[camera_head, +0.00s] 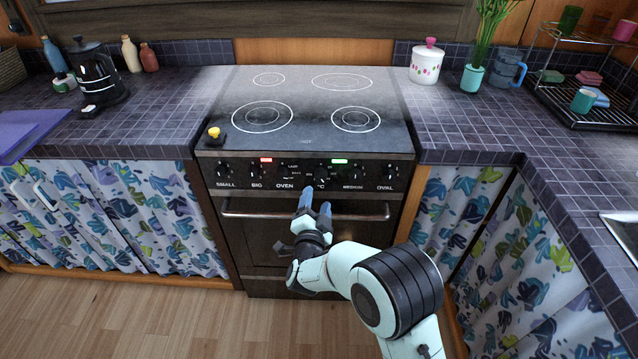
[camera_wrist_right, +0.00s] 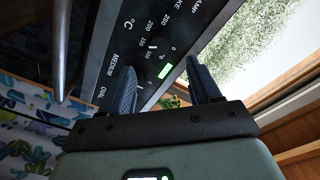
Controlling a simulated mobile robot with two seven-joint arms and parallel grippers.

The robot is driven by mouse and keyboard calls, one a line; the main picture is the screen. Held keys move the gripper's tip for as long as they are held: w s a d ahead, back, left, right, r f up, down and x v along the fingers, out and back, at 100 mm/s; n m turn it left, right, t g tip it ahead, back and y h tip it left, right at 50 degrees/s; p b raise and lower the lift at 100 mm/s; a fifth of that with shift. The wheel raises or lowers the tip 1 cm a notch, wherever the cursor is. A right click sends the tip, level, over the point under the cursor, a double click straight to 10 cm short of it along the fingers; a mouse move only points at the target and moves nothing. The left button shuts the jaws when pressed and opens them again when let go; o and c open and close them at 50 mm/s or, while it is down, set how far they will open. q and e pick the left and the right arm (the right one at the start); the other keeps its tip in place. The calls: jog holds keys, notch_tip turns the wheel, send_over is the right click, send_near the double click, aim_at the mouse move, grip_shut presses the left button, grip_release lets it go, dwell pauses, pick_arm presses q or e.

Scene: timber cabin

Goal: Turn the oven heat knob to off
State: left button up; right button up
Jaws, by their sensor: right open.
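The oven (camera_head: 305,240) has a black control panel with a row of dark knobs. The °C heat dial shows in the right wrist view (camera_wrist_right: 152,46) as a dark knob with a small white mark among printed numbers; its exact setting is hard to read. My left gripper is out of view.
The oven handle (camera_head: 350,217) runs across under my right gripper. Other knobs, such as the medium knob (camera_head: 355,173), sit close on either side. A yellow-topped item (camera_head: 214,134) stands on the hob's front left corner. Counters flank the stove; the floor (camera_head: 130,315) at left is clear.

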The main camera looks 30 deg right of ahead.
aim_at(320, 178)
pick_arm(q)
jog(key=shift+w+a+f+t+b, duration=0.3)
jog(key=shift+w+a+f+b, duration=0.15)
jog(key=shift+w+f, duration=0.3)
pick_arm(e)
jog(key=x, duration=0.8)
jog(key=shift+w+d+f, duration=0.1)
jog(key=shift+w+d, duration=0.1)
jog(key=shift+w, duration=0.1)
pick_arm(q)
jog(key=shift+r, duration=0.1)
pick_arm(e)
jog(key=c, duration=1)
